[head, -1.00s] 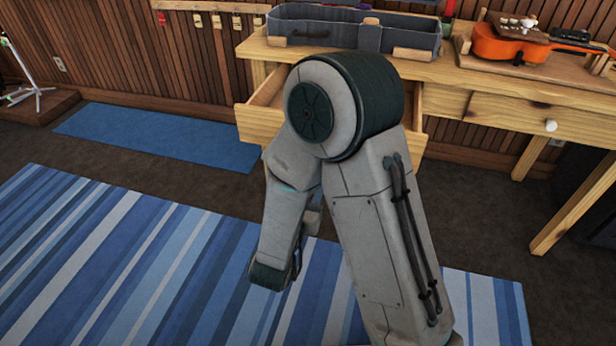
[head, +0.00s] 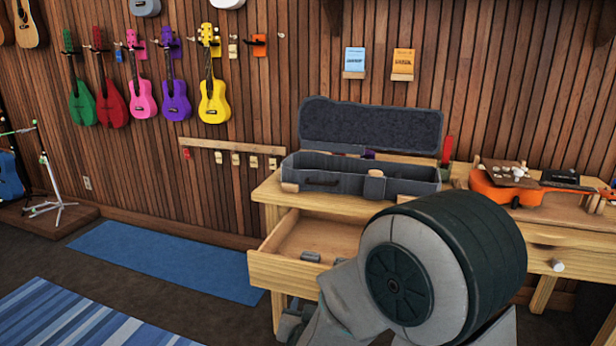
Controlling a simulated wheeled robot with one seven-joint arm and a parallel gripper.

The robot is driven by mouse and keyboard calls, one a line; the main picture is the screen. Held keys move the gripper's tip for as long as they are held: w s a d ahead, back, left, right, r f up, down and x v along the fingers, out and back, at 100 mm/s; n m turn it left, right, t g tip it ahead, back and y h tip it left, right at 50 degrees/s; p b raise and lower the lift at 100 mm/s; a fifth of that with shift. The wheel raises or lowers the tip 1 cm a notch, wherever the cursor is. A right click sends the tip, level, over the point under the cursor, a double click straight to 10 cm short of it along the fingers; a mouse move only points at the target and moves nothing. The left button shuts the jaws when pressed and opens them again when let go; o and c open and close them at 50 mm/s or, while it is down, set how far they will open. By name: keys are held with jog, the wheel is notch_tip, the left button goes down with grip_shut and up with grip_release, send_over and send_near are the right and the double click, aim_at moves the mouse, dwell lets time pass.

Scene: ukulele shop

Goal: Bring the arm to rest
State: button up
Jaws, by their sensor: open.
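My arm fills the lower right of the head view, with its large round elbow joint (head: 440,270) in front of the workbench. A grey link runs from the elbow down and left towards the bottom edge.
The workbench (head: 262,192) has a pulled-out drawer (head: 280,272) close beside my arm. Small grey pieces (head: 311,256) show at the drawer's edge. An open grey case (head: 340,175) and an orange ukulele (head: 510,190) are on top.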

jog(key=s+d+r+n+g+y+p, duration=0.1)
jog(key=s+d+r+g+y+p, duration=0.2)
jog(key=r, duration=0.4)
jog(key=s+r+n+g+p, duration=0.1)
jog(key=s+r+g+p, duration=0.1)
jog(key=r+p, duration=0.4)
jog(key=s+d+r+g+h+p, duration=0.1)
jog(key=s+d+r+g+p, duration=0.2)
jog(key=s+d+r+p, duration=0.1)
jog(key=s+d+r+g+h+p, duration=0.1)
jog(key=s+d+r+g+p, duration=0.2)
jog(key=s+d+r, duration=0.4)
jog(key=s+p, duration=0.1)
jog(key=s, duration=0.3)
jog(key=shift+s+d+r+n+g, duration=0.3)
jog(key=shift+r+n, duration=0.05)
jog(key=shift+n, duration=0.05)
dwell(0.8)
jog(key=c, duration=0.3)
jog(key=shift+a, duration=0.15)
